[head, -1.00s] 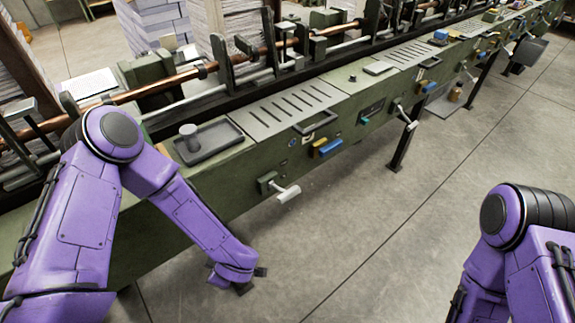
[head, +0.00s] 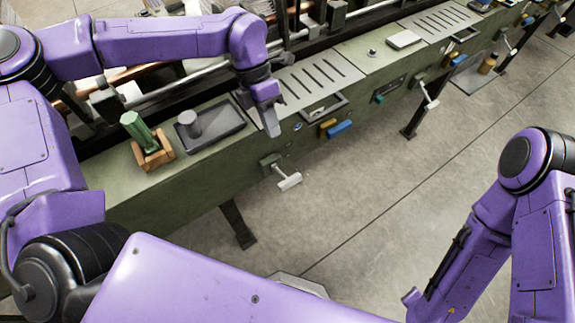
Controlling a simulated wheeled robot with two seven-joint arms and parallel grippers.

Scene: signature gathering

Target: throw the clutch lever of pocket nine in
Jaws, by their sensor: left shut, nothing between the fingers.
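A clutch lever with a pale T-shaped handle (head: 288,181) sticks out from the green machine front, below and slightly right of my left gripper. A similar lever (head: 430,103) stands farther along to the right. I cannot read which one belongs to pocket nine. My left gripper (head: 270,122) points down over the front edge of the machine, at the left end of a slotted grey plate (head: 318,78). It is shut, with nothing held, and clear of the levers. My right arm is at the lower right, but its gripper is out of the frame.
A dark tray (head: 222,136) holding a grey cylinder and a wooden holder (head: 153,157) with a green-handled tool sit on the machine top. Yellow and blue blocks (head: 340,129) project from the front. Machine legs (head: 414,118) stand below. The floor (head: 370,190) in front is clear.

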